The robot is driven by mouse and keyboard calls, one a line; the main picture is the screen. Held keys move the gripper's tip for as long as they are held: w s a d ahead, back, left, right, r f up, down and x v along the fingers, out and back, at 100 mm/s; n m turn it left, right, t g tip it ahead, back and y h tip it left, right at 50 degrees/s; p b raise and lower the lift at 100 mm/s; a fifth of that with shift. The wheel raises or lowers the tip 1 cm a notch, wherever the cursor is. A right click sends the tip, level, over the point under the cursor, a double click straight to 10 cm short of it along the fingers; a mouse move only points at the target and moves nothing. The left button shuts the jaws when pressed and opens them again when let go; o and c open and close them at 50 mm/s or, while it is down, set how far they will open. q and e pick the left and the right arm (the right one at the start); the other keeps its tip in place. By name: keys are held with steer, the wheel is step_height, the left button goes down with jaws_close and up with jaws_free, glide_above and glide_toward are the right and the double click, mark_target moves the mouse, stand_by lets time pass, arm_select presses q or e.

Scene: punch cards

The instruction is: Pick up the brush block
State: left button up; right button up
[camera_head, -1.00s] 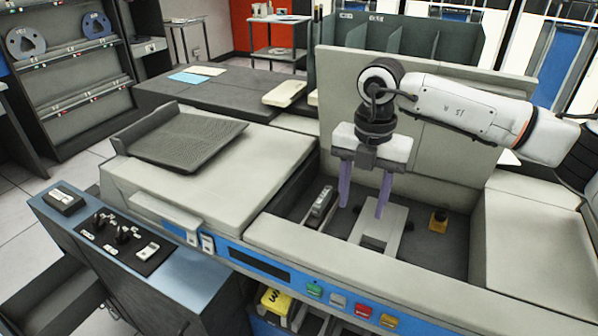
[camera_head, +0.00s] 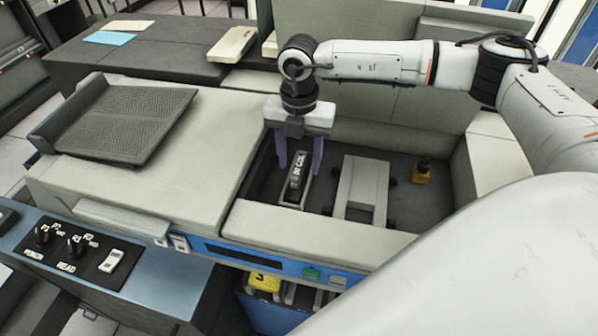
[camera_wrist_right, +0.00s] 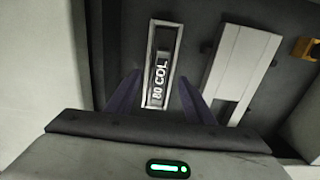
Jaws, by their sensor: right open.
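The brush block appears to be the dark block marked "80 COL" (camera_head: 295,182). It sits in a light rectangular frame on the floor of the machine's recess, and also shows in the right wrist view (camera_wrist_right: 161,72). My right gripper (camera_head: 299,170) points down over it, open, with one purple finger on each side. In the right wrist view the block lies between the two fingertips (camera_wrist_right: 159,80), and I see no contact. The fingers' height above the floor is hard to tell. My left gripper is not in view.
A light grey bracket (camera_head: 364,190) stands just right of the block. A small orange-yellow part (camera_head: 421,173) lies farther right. The recess's front wall (camera_head: 310,235) and back panel (camera_head: 400,115) enclose the space. A dark ribbed tray (camera_head: 125,125) sits on the left cover.

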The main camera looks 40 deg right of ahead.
step_height(320, 180, down, 2)
steer(key=shift+f, duration=0.1)
steer(key=shift+w, duration=0.1)
jaws_close()
